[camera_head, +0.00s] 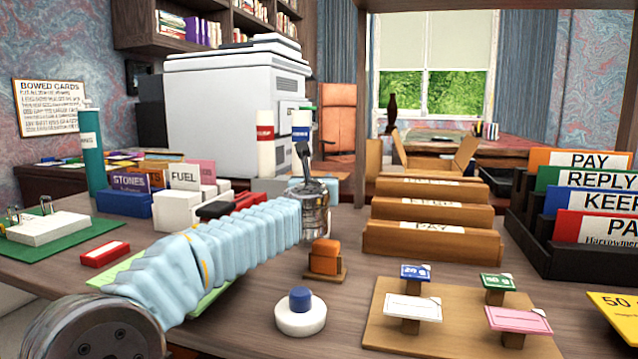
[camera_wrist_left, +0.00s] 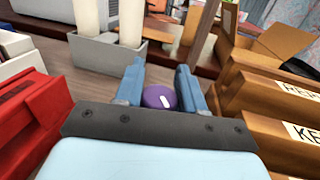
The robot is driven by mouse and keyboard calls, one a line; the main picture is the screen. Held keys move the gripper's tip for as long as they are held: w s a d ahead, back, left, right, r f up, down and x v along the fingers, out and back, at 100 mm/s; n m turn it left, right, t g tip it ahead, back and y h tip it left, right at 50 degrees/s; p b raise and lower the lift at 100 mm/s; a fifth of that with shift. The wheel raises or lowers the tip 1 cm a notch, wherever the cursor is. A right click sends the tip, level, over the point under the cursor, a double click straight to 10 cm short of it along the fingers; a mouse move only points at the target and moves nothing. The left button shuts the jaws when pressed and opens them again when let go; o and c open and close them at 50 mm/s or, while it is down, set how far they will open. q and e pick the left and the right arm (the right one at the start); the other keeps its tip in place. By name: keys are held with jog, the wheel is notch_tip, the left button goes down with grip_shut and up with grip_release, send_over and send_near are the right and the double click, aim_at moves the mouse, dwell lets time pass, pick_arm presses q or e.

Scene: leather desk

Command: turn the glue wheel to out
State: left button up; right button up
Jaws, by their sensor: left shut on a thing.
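In the left wrist view, a purple round wheel (camera_wrist_left: 159,98) with a short white mark on its face sits between the two blue fingers of my left gripper (camera_wrist_left: 160,72). The gripper is shut on this wheel. The wheel's lower part is hidden behind the dark gripper plate, and I see no "out" lettering beside it. In the head view my left arm reaches across the desk from the lower left, and its wrist hides the wheel and the fingers. My right gripper is in neither view.
Two white tubes, one with a red label (camera_head: 265,145), stand in a grey holder (camera_wrist_left: 108,56) beyond the gripper. Wooden card trays (camera_head: 432,240) stand close on the right. A red box (camera_wrist_left: 35,120) is close on the left. A round white stamp (camera_head: 300,316) stands in front.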

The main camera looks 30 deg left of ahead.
pick_arm(q)
jog(key=n+g+y, duration=0.2)
jog(key=y, duration=0.1)
jog(key=n+g+y, duration=0.1)
jog(key=n+y, duration=0.1)
jog(key=shift+s+a+g, duration=0.15)
jog(key=shift+a+g, duration=0.1)
jog(key=shift+g, duration=0.05)
dwell(1.0)
jog(key=o, duration=1)
jog(key=shift+s, duration=0.1)
jog(key=b+v, duration=0.1)
jog(key=v, duration=1.2)
jog(key=shift+s+d+b, duration=0.1)
jog(key=shift+d+b, duration=0.25)
jog(key=shift+c, duration=0.3)
